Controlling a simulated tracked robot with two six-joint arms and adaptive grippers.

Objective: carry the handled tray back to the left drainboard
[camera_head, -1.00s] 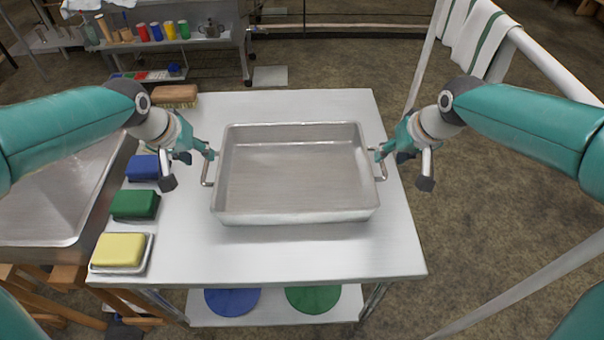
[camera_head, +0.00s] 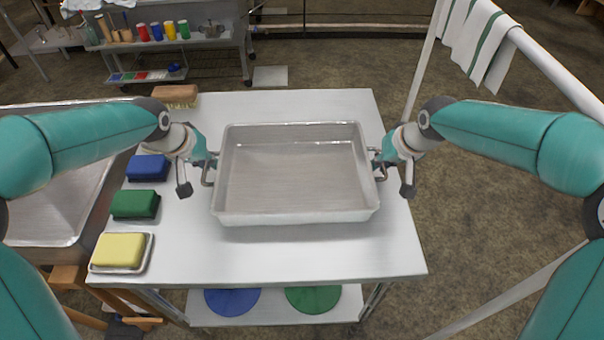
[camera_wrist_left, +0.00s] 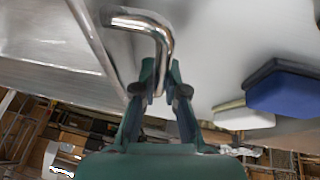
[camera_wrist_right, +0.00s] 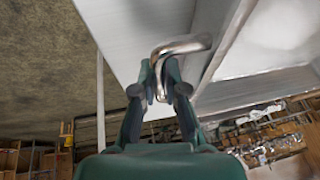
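The handled tray (camera_head: 295,180), a shallow grey metal pan, lies flat and empty on the white-topped table. My left gripper (camera_head: 208,165) is at its left handle; in the left wrist view its fingers (camera_wrist_left: 162,75) close around the bent bar (camera_wrist_left: 150,25). My right gripper (camera_head: 378,165) is at the right handle; in the right wrist view its fingers (camera_wrist_right: 159,72) close around that bar (camera_wrist_right: 180,46). The left drainboard, seemingly the metal surface (camera_head: 50,215) at the left, is beside the table and partly hidden by my left arm.
Along the table's (camera_head: 300,255) left edge lie a brush (camera_head: 176,96), a blue sponge (camera_head: 148,168), a green sponge (camera_head: 134,204) and a yellow sponge (camera_head: 119,250) on a dish. A rail with a striped towel (camera_head: 480,45) stands at the right. The table front is clear.

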